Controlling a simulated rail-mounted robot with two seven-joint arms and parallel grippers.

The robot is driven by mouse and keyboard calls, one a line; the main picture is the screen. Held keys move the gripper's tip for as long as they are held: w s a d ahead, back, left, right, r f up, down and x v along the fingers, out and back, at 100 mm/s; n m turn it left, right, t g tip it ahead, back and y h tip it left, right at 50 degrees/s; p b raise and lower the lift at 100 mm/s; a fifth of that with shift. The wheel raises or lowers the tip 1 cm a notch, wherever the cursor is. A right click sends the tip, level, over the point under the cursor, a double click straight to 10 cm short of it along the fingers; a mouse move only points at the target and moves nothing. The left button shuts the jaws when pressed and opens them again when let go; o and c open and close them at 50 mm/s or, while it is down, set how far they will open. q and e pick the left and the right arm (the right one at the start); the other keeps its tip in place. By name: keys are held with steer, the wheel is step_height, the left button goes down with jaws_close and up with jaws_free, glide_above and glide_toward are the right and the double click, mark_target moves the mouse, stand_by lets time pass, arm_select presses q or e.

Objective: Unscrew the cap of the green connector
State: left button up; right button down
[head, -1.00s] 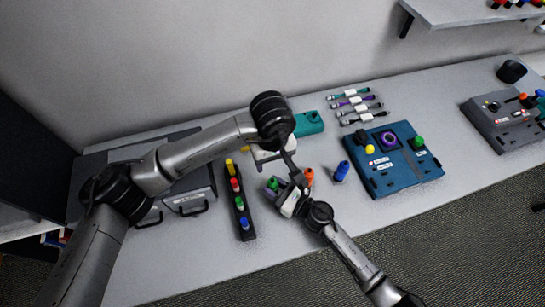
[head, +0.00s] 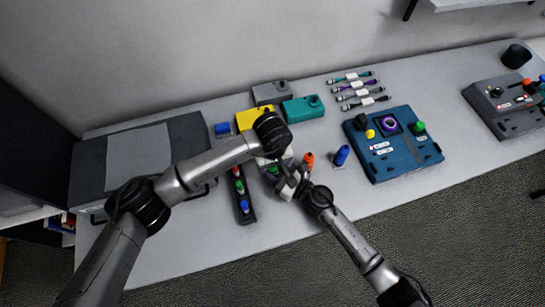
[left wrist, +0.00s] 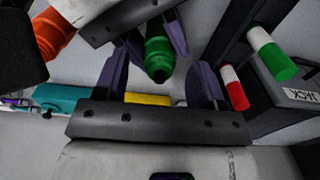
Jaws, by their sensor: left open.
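The green connector (left wrist: 158,52) shows in the left wrist view with its darker green end pointing towards the left gripper. In the head view only a bit of green (head: 273,169) shows between the two grippers. My right gripper (head: 286,180) has its fingers against both sides of the connector and holds it above the table. My left gripper (left wrist: 160,80) is open and faces the connector's end, with one finger to each side and no visible contact. In the head view the left gripper (head: 277,160) is partly hidden by its own wrist.
A dark rack (head: 247,216) with coloured pieces stands just left of the grippers. An orange connector (head: 309,160) and a blue connector (head: 342,155) stand to the right. Yellow (head: 247,117), teal (head: 303,109) and grey (head: 270,93) boxes lie behind. A blue panel (head: 395,150) is further right.

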arm_select(q)
steer(key=shift+f, duration=0.3)
